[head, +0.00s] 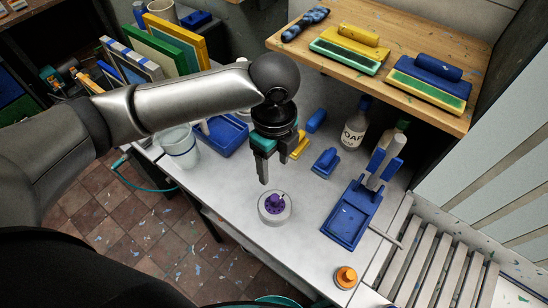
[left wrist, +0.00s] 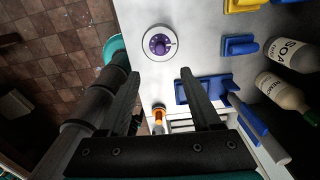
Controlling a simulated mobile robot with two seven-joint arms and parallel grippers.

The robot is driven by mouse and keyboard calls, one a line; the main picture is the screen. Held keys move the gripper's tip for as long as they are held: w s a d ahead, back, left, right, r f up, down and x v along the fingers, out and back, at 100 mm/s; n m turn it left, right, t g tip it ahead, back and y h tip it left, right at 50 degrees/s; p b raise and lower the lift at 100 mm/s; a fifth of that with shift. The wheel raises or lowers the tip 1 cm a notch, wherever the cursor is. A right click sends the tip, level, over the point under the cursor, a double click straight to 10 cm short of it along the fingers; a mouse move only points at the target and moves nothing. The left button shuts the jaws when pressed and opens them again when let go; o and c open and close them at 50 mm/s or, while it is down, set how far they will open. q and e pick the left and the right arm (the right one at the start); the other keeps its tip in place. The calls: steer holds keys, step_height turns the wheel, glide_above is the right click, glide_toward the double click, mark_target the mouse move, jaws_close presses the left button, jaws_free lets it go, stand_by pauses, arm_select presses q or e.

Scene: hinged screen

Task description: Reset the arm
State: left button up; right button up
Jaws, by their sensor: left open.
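My left arm comes in from the left in the head view, bent over the white counter (head: 215,192). Its gripper (head: 264,175) points down above the counter, a little behind a round white dish with a purple knob-like piece (head: 275,205). In the left wrist view the two dark fingers (left wrist: 160,85) stand wide apart with nothing between them. The white dish with its purple middle (left wrist: 158,43) lies beyond the fingertips there, apart from them. My right gripper shows in neither view.
A blue tray (head: 345,228) and an orange-capped item (head: 346,277) lie right and front. A soap bottle (head: 354,130), blue blocks and a clear bucket (head: 180,145) stand behind. A wooden shelf (head: 290,40) overhangs the back right. Slatted rack (head: 425,260) is at right.

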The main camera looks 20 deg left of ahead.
arm_select(q)
steer(key=shift+r, duration=0.6)
